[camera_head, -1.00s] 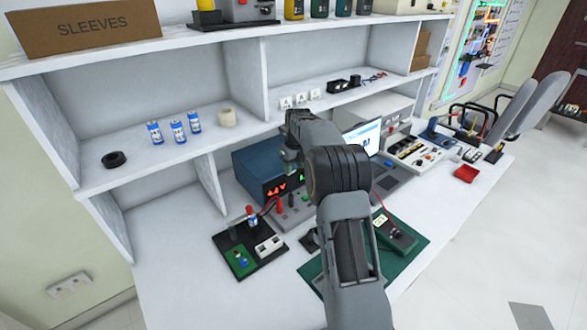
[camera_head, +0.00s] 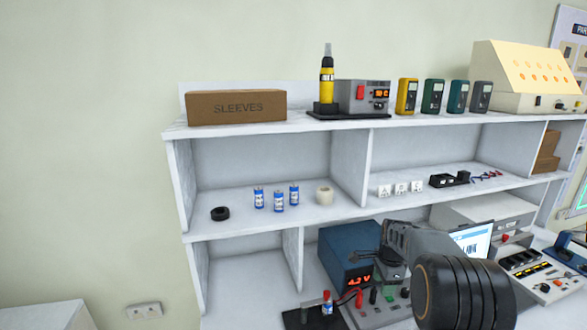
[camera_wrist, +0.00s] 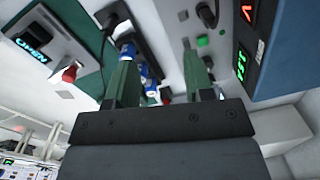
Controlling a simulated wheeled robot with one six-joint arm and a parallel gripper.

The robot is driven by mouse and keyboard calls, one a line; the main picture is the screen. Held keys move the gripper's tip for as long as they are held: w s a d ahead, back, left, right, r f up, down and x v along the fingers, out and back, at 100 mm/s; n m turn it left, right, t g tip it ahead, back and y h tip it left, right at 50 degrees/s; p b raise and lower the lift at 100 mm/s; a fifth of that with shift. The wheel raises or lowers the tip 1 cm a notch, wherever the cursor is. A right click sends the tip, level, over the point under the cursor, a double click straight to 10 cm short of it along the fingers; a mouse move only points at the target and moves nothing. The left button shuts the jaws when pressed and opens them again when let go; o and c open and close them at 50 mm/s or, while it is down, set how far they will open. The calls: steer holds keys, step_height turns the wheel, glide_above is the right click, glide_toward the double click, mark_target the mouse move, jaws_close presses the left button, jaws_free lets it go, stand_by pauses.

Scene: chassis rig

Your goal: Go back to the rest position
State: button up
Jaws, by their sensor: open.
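My gripper (camera_wrist: 158,48) is open in the wrist view. Its two green fingers stand apart, with the bench top and small bench items behind them, and I see nothing held. In the head view my gripper is low at centre right, in front of the blue power supply (camera_head: 349,250) and partly hidden by my arm. The power supply's lit red display also shows at the upper right of the wrist view (camera_wrist: 247,12).
The shelf holds a black ring (camera_head: 220,214), several blue cells (camera_head: 279,201) and a tape roll (camera_head: 324,196). A SLEEVES box (camera_head: 237,107) and a yellow-handled tool (camera_head: 327,80) stand above. A laptop (camera_head: 472,242) is close to my arm. The left wall area is clear.

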steer(key=s+a+r+n+t, duration=0.1)
steer(key=s+a+r+n, duration=0.2)
steer(key=s+n, duration=0.2)
steer(key=s+a+r+n+t, duration=0.1)
steer(key=s+n, duration=0.5)
steer(key=s, duration=0.6)
steer(key=s+a+r+n+t, duration=0.1)
steer(key=s+a+r+n, duration=0.3)
steer(key=s+a+n, duration=0.2)
steer(key=shift+s+r, duration=0.35)
steer(key=shift+s, duration=0.8)
steer(key=shift+c, duration=0.5)
